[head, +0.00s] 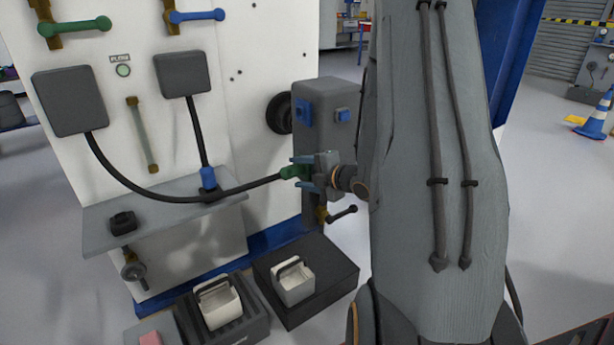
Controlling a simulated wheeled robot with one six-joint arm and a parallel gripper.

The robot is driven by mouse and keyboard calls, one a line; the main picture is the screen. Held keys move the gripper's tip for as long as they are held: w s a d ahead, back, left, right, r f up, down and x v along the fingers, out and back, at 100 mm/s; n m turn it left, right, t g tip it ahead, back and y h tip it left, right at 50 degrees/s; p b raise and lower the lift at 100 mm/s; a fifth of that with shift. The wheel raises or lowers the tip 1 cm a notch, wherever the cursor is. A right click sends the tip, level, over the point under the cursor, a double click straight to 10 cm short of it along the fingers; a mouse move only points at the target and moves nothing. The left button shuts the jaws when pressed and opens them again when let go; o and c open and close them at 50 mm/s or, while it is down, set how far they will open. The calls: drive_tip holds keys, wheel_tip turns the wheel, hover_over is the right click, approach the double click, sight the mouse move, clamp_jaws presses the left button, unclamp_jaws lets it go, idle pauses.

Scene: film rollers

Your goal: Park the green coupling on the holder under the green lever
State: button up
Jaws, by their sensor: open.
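The green coupling (290,172) is at the end of a black hose, beside the grey upright box. My gripper (304,173) is open, with its two blue-grey fingers above and below the coupling's right end. I cannot tell whether they touch it, or whether the coupling sits on a port. The green lever (75,27) is at the upper left of the white panel. Below it, an empty-looking black holder (123,223) stands on the left of the grey shelf (105,238). The blue lever (197,15) is to the right of the green one.
A blue coupling (208,178) stands upright at the shelf's back right, with its own hose. The green coupling's hose (150,196) sags across the shelf. The grey box (325,120) is behind my gripper. A brass valve (340,214) is just below. Bins with pale containers (218,305) stand on the floor.

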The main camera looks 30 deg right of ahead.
sight(284, 176)
drive_tip(key=shift+x, duration=2)
drive_tip(key=c, duration=1.2)
drive_tip(key=shift+a, duration=0.1)
drive_tip(key=shift+c, duration=0.2)
drive_tip(key=shift+a, duration=0.2)
drive_tip(key=shift+a, duration=0.55)
drive_tip(key=shift+a, duration=0.35)
drive_tip(key=shift+a, duration=0.35)
drive_tip(key=shift+a+b, duration=0.3)
